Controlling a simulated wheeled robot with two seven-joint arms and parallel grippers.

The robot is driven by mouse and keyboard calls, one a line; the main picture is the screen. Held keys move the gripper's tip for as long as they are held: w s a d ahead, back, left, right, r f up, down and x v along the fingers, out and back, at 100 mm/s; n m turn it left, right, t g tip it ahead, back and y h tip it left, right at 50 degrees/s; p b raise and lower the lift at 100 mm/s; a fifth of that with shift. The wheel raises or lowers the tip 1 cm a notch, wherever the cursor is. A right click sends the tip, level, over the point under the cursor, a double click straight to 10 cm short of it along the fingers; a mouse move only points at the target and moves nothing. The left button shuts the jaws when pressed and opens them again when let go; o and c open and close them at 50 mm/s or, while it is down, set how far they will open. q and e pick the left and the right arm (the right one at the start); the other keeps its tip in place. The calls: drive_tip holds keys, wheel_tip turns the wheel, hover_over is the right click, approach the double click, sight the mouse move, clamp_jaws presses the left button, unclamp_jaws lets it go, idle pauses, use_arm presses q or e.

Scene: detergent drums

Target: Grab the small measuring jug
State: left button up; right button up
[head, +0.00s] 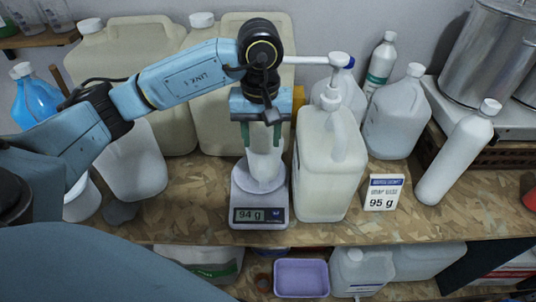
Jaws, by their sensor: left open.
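A small, pale translucent measuring jug (263,168) stands on the pan of a white kitchen scale (240,196), whose display reads 94 g. My left gripper (262,138) points down over the jug, its green fingertips apart on either side of the jug's upper part. It is open. I cannot tell whether the fingertips touch the jug. The gripper hides the jug's top. My right gripper is not in view.
A large white pump jug (325,165) stands close to the right of the scale. A card (383,193) reading 95 g stands beside it. Large drums (140,60) crowd behind. A white bottle (455,155) leans at the right. A purple tray (301,278) lies below the shelf edge.

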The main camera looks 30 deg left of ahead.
sight(263, 168)
use_arm(q)
wheel_tip(263, 168, down, 6)
drive_tip(key=shift+s+f+p, duration=0.1)
drive_tip(key=shift+p, duration=0.35)
drive_tip(key=shift+d+f, duration=0.1)
drive_tip(key=shift+f, duration=0.4)
drive_tip(key=f, duration=0.1)
drive_tip(key=f+p, duration=0.1)
drive_tip(key=f, duration=0.1)
drive_tip(key=f+p, duration=0.1)
drive_tip(key=shift+s+d+f, duration=0.15)
drive_tip(key=shift+s+d, duration=0.1)
drive_tip(key=shift+d, duration=0.05)
drive_tip(key=shift+f, duration=0.35)
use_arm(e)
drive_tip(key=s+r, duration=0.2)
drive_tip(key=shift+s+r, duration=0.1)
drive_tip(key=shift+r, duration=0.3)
use_arm(q)
drive_tip(key=shift+c, duration=0.3)
clamp_jaws()
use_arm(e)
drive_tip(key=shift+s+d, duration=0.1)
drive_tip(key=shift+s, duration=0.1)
